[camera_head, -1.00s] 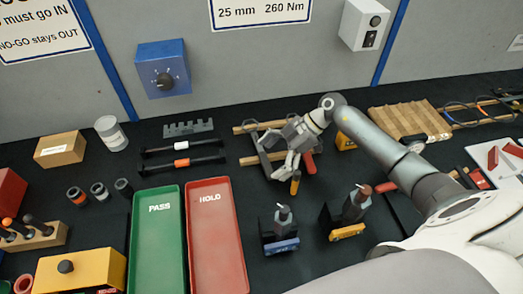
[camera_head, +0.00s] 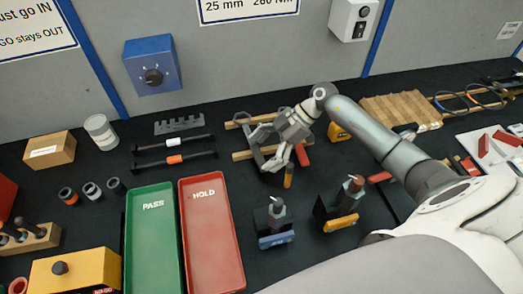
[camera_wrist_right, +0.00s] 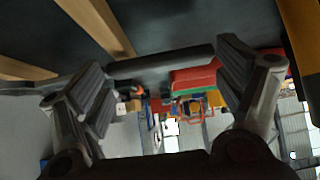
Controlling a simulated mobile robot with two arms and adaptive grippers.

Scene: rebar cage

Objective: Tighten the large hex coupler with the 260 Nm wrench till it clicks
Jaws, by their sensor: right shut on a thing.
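My right gripper (camera_head: 281,153) is low over the wooden rails (camera_head: 243,154) at the back of the bench. In the right wrist view a dark bar (camera_wrist_right: 160,68) crosses between its fingers, and it is shut on this bar, which looks like a wrench shaft. An orange-yellow handle (camera_head: 288,178) shows just below the fingers; no 260 Nm marking is legible. Two holders stand nearer, each with an upright dark coupler: one with a blue front (camera_head: 276,239), one with a yellow front (camera_head: 342,223). The yellow one's coupler (camera_head: 352,190) looks larger. My left gripper is not in view.
A green PASS tray (camera_head: 152,245) and a red HOLD tray (camera_head: 213,240) lie left of the holders. A red handle (camera_head: 303,155) is close beside the gripper. A corrugated wooden block (camera_head: 398,110) lies behind my right arm. The back wall carries a blue dial box (camera_head: 153,66).

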